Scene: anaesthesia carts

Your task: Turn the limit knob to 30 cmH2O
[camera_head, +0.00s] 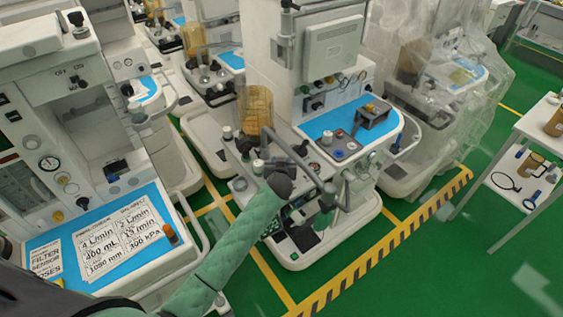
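My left arm, in a green sleeve, comes in from the lower left. Its dark end, the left gripper (282,182), is at the breathing-circuit block of the middle anaesthesia cart (352,192). It overlaps the grey tubes there; I cannot tell whether it touches anything. Its fingers are not distinct, so open or shut cannot be told. Small knobs (258,167) stand on the block beside the gripper. I cannot tell which is the limit knob, and no scale or setting is readable. My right gripper is not in view.
An amber canister (256,108) and a grey tube (300,156) crowd the gripper. A left cart (160,262) has a blue top with printed cards. A plastic-draped cart (440,85) stands at the right, a white side table (530,130) beyond it. Green floor is free at the lower right.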

